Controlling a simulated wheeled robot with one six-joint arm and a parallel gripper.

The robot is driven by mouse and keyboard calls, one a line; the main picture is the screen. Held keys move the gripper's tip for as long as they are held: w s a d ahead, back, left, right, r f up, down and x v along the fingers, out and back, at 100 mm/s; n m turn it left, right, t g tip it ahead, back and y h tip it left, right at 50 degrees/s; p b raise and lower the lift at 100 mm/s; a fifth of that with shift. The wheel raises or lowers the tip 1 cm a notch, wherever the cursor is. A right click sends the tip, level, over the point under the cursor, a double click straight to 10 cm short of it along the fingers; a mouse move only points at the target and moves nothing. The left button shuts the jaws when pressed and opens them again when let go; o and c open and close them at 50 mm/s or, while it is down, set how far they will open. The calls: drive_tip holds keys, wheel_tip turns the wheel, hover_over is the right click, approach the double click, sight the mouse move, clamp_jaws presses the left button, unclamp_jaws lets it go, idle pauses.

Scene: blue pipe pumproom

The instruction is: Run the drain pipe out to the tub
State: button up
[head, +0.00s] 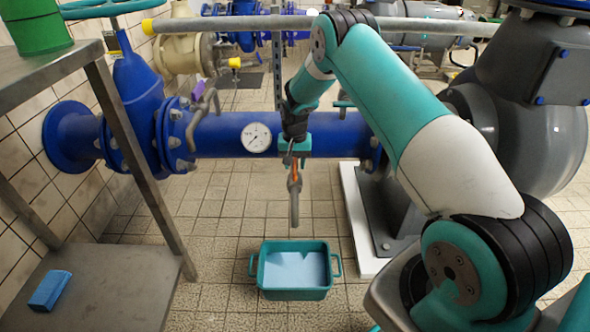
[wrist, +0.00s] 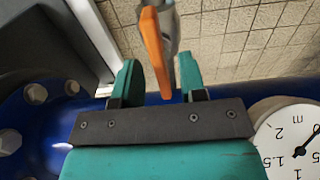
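The grey drain pipe (head: 294,205) hangs down in front of the blue pipe, its lower end above the tub in the head view. An orange lever (head: 296,173) is at its upper part. The teal tub (head: 295,294) stands on the floor below, with a pale blue surface inside. My gripper (head: 296,160) is at the blue pipe, right of the gauge. In the wrist view the fingers (wrist: 160,78) are apart, with the orange lever (wrist: 153,50) between them and a gap on its right. Part of the grey pipe (wrist: 168,20) shows behind it.
A pressure gauge (head: 256,137) sits on the blue pipe (head: 220,138), close to my gripper. A metal shelf (head: 90,285) with a blue block (head: 49,291) stands at the left. A grey pump (head: 520,110) stands at the right. Tiled floor is clear around the tub.

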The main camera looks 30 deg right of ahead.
drive_tip(key=shift+f, duration=0.6)
clamp_jaws()
